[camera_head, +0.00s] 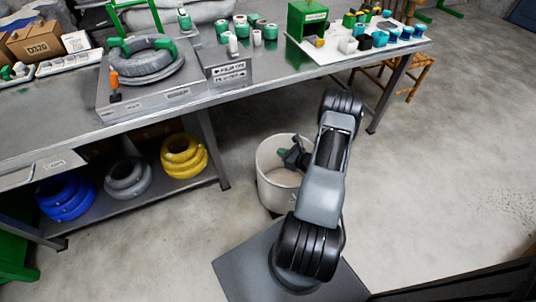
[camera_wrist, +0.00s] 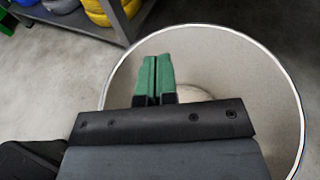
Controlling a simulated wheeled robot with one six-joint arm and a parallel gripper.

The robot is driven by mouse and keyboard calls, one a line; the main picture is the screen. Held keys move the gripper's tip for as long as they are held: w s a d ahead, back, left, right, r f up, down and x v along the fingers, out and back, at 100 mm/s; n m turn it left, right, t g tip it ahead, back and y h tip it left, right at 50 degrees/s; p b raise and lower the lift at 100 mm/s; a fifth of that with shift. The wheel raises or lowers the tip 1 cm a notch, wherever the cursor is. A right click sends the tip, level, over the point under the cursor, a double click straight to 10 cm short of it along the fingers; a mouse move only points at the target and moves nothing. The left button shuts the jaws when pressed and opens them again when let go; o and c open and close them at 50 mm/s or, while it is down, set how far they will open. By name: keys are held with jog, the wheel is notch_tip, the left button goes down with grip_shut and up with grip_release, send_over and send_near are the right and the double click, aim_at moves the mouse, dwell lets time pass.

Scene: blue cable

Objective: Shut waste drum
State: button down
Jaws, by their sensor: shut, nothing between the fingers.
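The waste drum (camera_head: 272,192) is a pale round bin standing on the floor just beyond my base. In the wrist view its thin metal rim (camera_wrist: 297,95) forms a wide ring, and I look down into its open inside. No lid shows on it in either view. My gripper (camera_wrist: 156,62) has green fingertips pressed together with nothing between them. It is over the drum's mouth, and its fingertips lie inside the rim's outline. In the head view my gripper (camera_head: 283,152) is partly hidden by my arm, which also covers the drum's right side.
A long metal workbench (camera_head: 250,92) runs behind the drum, carrying a grey cable coil (camera_head: 150,66) and small parts. Blue (camera_head: 65,196), grey (camera_head: 127,178) and yellow (camera_head: 184,156) coils lie on its lower shelf. A wooden chair (camera_head: 421,70) stands at the back right.

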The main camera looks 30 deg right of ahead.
aim_at(264, 144)
notch_tip(264, 144, down, 5)
jog(key=s+d+m+h+b, duration=0.1)
jog(key=d+m+h, duration=0.1)
jog(key=shift+m+t, duration=0.3)
jog(key=b+x, duration=0.3)
jog(key=x, duration=0.8)
jog(key=shift+w+d+b, duration=0.1)
jog(key=shift+w+b, duration=0.25)
jog(key=shift+w, duration=0.1)
jog(key=shift+w+r, duration=0.1)
jog(key=shift+w, duration=0.6)
